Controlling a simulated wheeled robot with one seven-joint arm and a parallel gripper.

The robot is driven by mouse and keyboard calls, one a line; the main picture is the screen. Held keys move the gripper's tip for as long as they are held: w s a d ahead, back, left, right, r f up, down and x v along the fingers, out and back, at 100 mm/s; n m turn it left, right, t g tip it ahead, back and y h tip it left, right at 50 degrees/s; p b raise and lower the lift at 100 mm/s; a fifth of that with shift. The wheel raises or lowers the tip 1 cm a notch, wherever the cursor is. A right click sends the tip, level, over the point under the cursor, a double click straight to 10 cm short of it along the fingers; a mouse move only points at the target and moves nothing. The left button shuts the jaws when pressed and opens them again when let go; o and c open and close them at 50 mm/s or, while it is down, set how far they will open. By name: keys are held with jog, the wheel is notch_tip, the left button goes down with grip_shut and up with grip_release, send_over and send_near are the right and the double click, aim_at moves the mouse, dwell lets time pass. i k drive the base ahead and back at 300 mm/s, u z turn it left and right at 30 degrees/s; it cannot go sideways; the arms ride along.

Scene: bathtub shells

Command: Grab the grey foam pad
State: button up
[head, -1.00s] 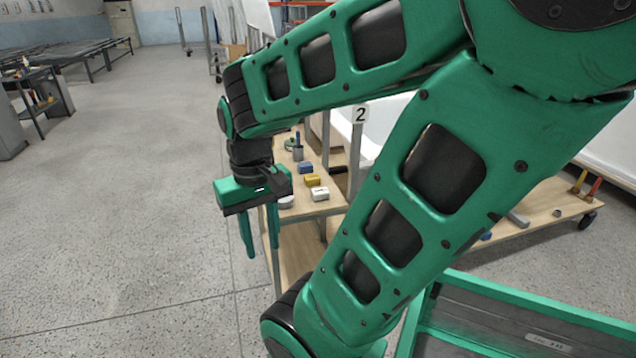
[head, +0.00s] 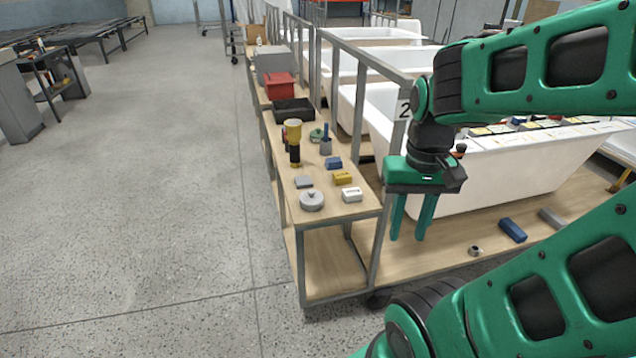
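A small grey block that looks like the grey foam pad (head: 304,182) lies on the wooden top of the narrow cart shelf (head: 343,211), near its left edge. It sits just behind a round grey disc with a knob. My gripper (head: 411,228) hangs with its fingers pointing down, right of the shelf and in front of a white bathtub. The fingers are apart with nothing between them. The gripper is well to the right of the grey pad and apart from it.
Around the pad are the grey disc (head: 312,200), a white block (head: 351,194), a yellow block (head: 342,178), a blue block (head: 333,162) and a yellow-and-black tool (head: 294,143). A metal post (head: 380,232) stands between shelf and gripper.

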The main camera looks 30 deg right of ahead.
aim_at(301, 182)
jog(key=z, duration=0.1)
jog(key=i, duration=1)
jog(key=u, duration=0.05)
